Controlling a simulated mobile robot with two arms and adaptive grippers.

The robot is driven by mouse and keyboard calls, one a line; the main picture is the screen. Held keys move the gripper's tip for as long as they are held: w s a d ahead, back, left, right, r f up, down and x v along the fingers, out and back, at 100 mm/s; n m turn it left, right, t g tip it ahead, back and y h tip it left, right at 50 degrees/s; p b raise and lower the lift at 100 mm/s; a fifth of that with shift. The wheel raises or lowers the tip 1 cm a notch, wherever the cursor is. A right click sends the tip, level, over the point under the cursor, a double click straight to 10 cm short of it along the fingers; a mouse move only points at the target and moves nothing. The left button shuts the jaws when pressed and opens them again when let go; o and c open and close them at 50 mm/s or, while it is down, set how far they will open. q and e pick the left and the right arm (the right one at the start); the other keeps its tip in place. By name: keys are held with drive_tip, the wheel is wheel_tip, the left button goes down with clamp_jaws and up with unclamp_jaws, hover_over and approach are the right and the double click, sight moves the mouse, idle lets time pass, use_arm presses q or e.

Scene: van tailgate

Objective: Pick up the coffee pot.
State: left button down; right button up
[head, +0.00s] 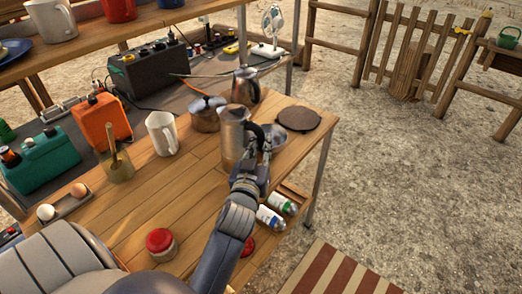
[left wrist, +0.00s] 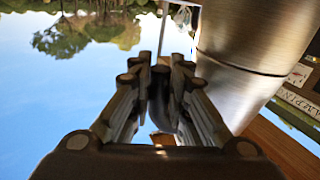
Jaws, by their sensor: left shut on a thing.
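The coffee pot (head: 232,138) is a tall, brushed-metal pot with a black handle (head: 256,132) on its right side. It appears upright, at or very close to the wooden tabletop (head: 192,192); any small gap under it cannot be told. My left gripper (head: 258,158) is at the handle. In the left wrist view my left gripper (left wrist: 160,85) has its fingers on both sides of the black handle (left wrist: 159,105), shut on it, with the metal pot body (left wrist: 245,65) close on the right. My right gripper is not in view.
A saucepan (head: 206,115) and a dark kettle (head: 246,86) stand behind the pot. A metal bowl (head: 272,139) and a round brown board (head: 298,119) are to its right. A white mug (head: 161,134) stands left. A red-lidded jar (head: 161,244) and bottles (head: 270,219) are nearer.

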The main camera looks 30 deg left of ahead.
use_arm(q)
drive_tip(key=shift+s+r, duration=0.1)
drive_tip(key=shift+r, duration=0.5)
drive_tip(key=shift+s+a, duration=0.1)
drive_tip(key=shift+s, duration=0.25)
drive_tip(key=s+a+r, duration=0.1)
drive_tip(key=s+a, duration=0.3)
drive_tip(key=s, duration=1)
drive_tip(key=shift+s+a+r+b, duration=0.2)
drive_tip(key=shift+s+b, duration=0.05)
drive_tip(key=shift+b, duration=0.15)
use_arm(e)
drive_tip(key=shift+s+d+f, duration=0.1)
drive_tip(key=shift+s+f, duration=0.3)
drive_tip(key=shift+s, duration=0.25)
use_arm(q)
drive_tip(key=shift+w, duration=0.1)
